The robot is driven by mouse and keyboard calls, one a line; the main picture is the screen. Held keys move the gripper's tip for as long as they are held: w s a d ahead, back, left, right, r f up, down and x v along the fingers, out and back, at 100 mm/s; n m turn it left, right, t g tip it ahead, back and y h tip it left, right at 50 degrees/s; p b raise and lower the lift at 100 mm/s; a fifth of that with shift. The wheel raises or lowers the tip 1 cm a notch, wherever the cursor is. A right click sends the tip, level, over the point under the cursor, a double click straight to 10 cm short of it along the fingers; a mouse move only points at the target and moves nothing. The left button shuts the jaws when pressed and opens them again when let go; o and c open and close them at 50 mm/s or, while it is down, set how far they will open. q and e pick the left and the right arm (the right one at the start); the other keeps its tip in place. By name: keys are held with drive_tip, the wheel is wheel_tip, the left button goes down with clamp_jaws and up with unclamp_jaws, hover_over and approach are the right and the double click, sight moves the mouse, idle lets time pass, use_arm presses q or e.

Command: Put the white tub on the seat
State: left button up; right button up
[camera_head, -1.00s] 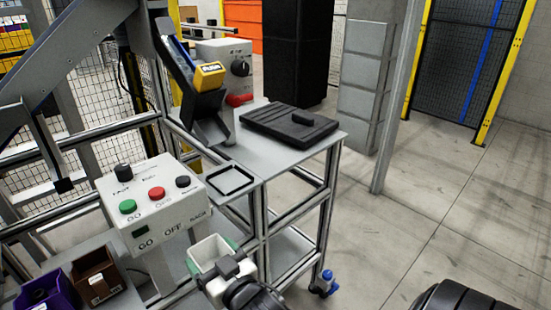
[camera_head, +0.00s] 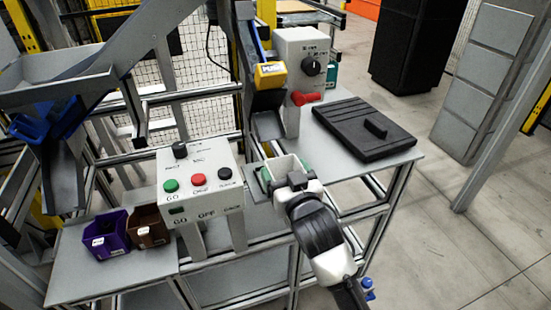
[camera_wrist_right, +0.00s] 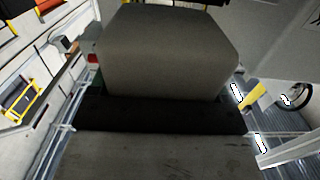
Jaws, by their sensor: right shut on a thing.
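The white tub (camera_head: 287,166) is small, square and open at the top, and looks upright in the head view. My right gripper (camera_head: 284,172) is shut on it, with green finger parts at its sides. The tub is at the table's left end, just below the grey chute (camera_head: 268,126) with the yellow block. The seat, a small black-rimmed square tray in the earlier head view, is hidden now behind the tub and gripper. I cannot tell whether the tub touches it. A large pale block fills the right wrist view, its identity unclear. My left gripper is out of view.
A white button box (camera_head: 200,185) stands left of the tub. Purple (camera_head: 109,236) and brown (camera_head: 150,228) bins sit further left. A switch box (camera_head: 302,65) with a red handle is behind. A black slab (camera_head: 363,128) lies on the grey table (camera_head: 328,160) at right.

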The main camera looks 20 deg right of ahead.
sight(280, 169)
drive_tip(key=w, duration=0.2)
drive_tip(key=shift+w, duration=0.35)
drive_tip(key=w, duration=0.2)
drive_tip(key=shift+w+r, duration=0.15)
drive_tip(key=shift+w, duration=0.15)
drive_tip(key=shift+w+f, duration=0.55)
drive_tip(key=shift+f, duration=0.3)
drive_tip(key=shift+s, duration=0.1)
